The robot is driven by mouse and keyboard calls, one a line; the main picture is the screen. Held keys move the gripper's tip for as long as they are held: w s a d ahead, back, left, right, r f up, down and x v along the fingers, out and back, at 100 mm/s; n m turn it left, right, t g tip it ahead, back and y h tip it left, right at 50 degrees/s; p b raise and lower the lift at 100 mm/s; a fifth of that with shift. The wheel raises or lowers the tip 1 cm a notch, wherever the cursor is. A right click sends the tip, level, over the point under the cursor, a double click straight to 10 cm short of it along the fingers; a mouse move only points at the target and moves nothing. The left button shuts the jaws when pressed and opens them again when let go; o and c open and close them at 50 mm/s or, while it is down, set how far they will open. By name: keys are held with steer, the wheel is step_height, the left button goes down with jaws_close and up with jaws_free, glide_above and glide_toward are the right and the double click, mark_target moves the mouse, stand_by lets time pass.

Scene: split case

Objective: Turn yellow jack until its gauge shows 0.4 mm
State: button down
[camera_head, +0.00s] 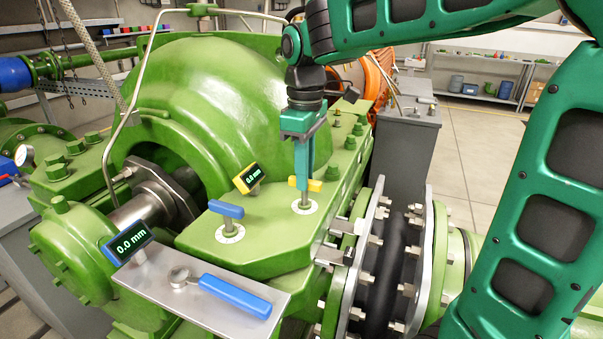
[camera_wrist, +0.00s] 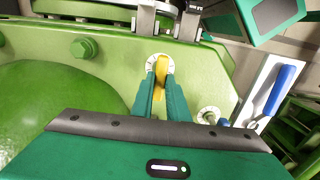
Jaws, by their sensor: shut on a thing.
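The yellow jack (camera_head: 314,185) is a yellow handle on a metal stem, set in a round white dial on the green casing flange. My gripper (camera_head: 303,180) points down over it and is shut on its handle. In the wrist view the yellow jack (camera_wrist: 162,72) shows between the two green fingers (camera_wrist: 161,98). The yellow-framed gauge (camera_head: 250,178) stands left of the jack and reads 0.0 mm. The fingers hide part of the handle in the head view.
A blue jack (camera_head: 227,210) stands left on the same flange. A blue-framed gauge (camera_head: 127,243) reads 0.0 mm. A blue-handled wrench (camera_head: 234,294) lies on a metal plate (camera_head: 200,312). The green domed casing (camera_head: 215,85) rises close behind my gripper. A bolted coupling (camera_head: 395,255) is at right.

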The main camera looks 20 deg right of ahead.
steer(key=m, duration=0.3)
steer(key=shift+w+m, duration=0.1)
steer(key=shift+m, duration=0.2)
steer(key=m, duration=0.3)
steer(key=shift+m, duration=0.3)
steer(key=m, duration=0.3)
steer(key=shift+r+m, duration=0.1)
steer(key=shift+m, duration=0.3)
steer(key=m, duration=1)
steer(key=shift+m, duration=0.4)
steer(key=m, duration=0.6)
steer(key=shift+m, duration=0.4)
